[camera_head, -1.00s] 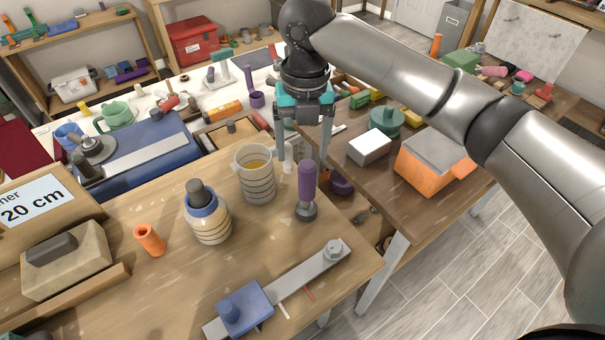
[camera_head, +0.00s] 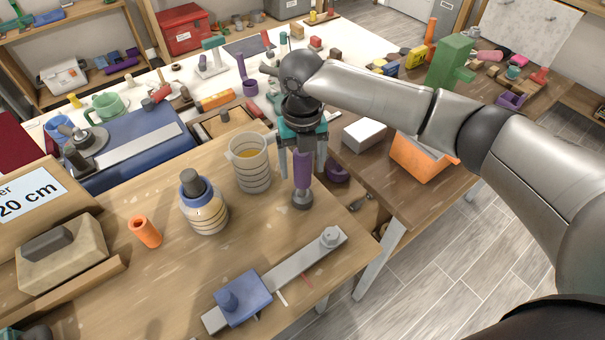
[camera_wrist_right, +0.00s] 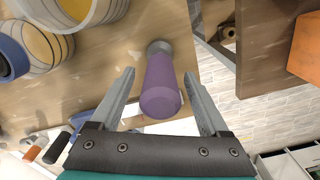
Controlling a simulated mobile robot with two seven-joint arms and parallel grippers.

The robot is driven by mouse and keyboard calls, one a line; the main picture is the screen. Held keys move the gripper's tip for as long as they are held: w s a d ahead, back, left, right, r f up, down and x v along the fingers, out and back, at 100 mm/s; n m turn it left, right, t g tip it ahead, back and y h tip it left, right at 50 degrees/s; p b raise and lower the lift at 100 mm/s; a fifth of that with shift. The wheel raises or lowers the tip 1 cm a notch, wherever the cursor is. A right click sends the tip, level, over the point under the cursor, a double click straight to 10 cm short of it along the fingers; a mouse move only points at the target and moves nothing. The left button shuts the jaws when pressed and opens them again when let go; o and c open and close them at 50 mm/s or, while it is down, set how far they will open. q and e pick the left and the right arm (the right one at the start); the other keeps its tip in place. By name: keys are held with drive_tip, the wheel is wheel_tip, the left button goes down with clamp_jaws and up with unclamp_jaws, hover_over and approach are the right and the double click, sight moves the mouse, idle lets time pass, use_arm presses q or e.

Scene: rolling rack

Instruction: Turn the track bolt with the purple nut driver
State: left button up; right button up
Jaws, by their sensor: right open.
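The purple nut driver (camera_head: 303,168) stands upright on its grey socket end near the table's right edge. My right gripper (camera_head: 304,180) is above it, pointing down, with its fingers apart on either side of the handle. In the right wrist view the purple handle (camera_wrist_right: 159,88) lies between the two open fingers (camera_wrist_right: 160,88), with gaps on both sides. The track bolt (camera_head: 330,236) is a grey head at the right end of a flat metal track (camera_head: 290,265). A blue block (camera_head: 242,297) sits on the track's left part. My left gripper is not in view.
A striped mug (camera_head: 250,165) stands close left of the driver, with a striped bottle (camera_head: 204,205) beyond it. An orange tube (camera_head: 146,231) stands farther left. A lower table with a white box (camera_head: 364,135) and orange bin (camera_head: 420,160) is at right.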

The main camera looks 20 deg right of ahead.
sight(303, 176)
wheel_tip(303, 176, down, 4)
drive_tip(key=shift+r, duration=0.25)
clamp_jaws()
idle(0.5)
drive_tip(key=shift+r, duration=0.1)
